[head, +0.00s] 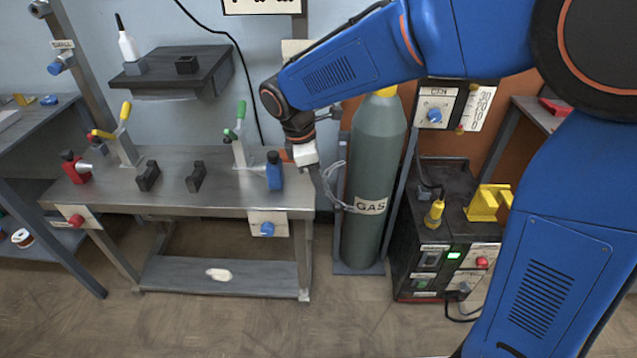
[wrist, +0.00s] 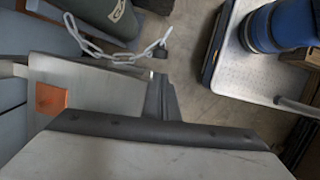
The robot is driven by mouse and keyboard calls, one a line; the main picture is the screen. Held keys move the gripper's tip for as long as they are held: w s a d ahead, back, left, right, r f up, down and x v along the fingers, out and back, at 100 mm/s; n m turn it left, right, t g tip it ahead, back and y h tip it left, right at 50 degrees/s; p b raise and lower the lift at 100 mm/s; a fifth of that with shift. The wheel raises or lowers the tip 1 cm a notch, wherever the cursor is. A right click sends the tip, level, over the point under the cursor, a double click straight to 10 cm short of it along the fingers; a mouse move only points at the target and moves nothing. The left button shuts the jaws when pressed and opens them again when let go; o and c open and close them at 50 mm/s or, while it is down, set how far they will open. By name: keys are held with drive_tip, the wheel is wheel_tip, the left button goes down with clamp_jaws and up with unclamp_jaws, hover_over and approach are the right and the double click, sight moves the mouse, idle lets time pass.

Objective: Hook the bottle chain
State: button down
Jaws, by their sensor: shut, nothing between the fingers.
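The grey-green gas bottle (head: 376,150) stands upright in a stand between two posts and bears a GAS label. Its lower part also shows at the top of the wrist view (wrist: 100,14). The pale chain (head: 334,186) hangs at the bottle's left front and reaches toward the label. In the head view my gripper (head: 325,194) is left of the bottle.
A metal workbench (head: 170,205) with clamps and a blue block (head: 274,172) stands left of my gripper. A dark machine (head: 430,250) with a yellow bracket (head: 487,203) is right of the bottle. An orange square on a grey plate (wrist: 51,99) is close by in the wrist view.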

drive_tip(key=x, duration=0.7)
drive_tip(key=shift+f, duration=0.15)
drive_tip(key=shift+d, duration=0.15)
